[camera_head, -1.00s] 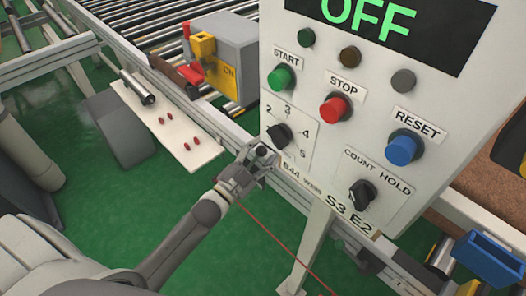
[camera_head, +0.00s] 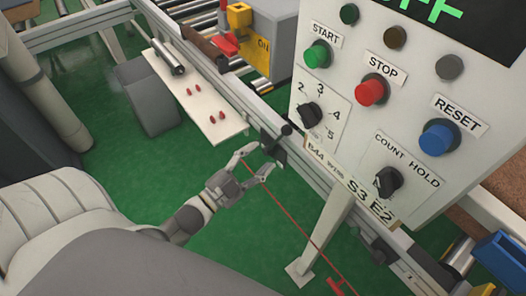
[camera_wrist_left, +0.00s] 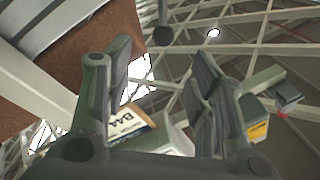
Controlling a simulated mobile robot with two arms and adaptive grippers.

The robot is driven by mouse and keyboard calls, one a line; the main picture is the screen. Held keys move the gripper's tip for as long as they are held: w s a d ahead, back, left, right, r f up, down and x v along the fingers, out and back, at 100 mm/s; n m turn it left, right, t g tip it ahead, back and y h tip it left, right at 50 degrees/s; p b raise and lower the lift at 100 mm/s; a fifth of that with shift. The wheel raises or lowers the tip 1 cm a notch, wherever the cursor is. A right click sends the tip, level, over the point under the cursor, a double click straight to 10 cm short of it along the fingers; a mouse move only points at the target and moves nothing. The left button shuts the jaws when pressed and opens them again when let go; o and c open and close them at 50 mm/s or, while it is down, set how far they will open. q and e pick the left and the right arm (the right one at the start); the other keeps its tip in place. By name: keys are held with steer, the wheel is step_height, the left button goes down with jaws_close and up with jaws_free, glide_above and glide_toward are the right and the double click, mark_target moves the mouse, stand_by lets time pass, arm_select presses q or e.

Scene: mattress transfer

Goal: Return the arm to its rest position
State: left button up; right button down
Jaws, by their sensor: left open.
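My left gripper (camera_head: 256,162) is open and empty in the head view, in front of the green floor below the panel's lower left corner. Its two fingers stand apart. In the left wrist view its fingers (camera_wrist_left: 162,85) are also spread, with part of the B44 label (camera_wrist_left: 128,122) seen between them. The control panel (camera_head: 420,100) carries a selector knob (camera_head: 310,115), a COUNT HOLD knob (camera_head: 388,181) and START, STOP and RESET buttons. The gripper appears apart from these controls. My right gripper is not seen.
A thin red cord (camera_head: 290,222) runs past the gripper to a red handle (camera_head: 340,286). A black bracket (camera_head: 273,146) lies close to the fingertips. A pale shelf (camera_head: 205,105) with several red pieces is beyond. Green floor (camera_head: 110,178) is open at the left.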

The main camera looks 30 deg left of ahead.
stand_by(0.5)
arm_select(q)
steer(key=s+a+f+n+g+y, duration=0.1)
steer(key=s+f+n+g+y, duration=0.2)
steer(key=f, duration=1.2)
steer(key=s+a+f+n+g+y, duration=0.1)
steer(key=s+f+n+g, duration=0.3)
steer(key=f, duration=1)
steer(key=s+d+f+g, duration=0.1)
steer(key=s+f+g, duration=0.4)
steer(key=s+f, duration=0.4)
steer(key=s+d+f+n+g+y+p, duration=0.1)
steer(key=s+f+g, duration=0.5)
steer(key=s, duration=1.2)
step_height(320, 180, down, 4)
steer(key=shift+s+d+f+n, duration=0.25)
steer(key=shift+s+d+n, duration=0.1)
steer(key=shift+d, duration=0.4)
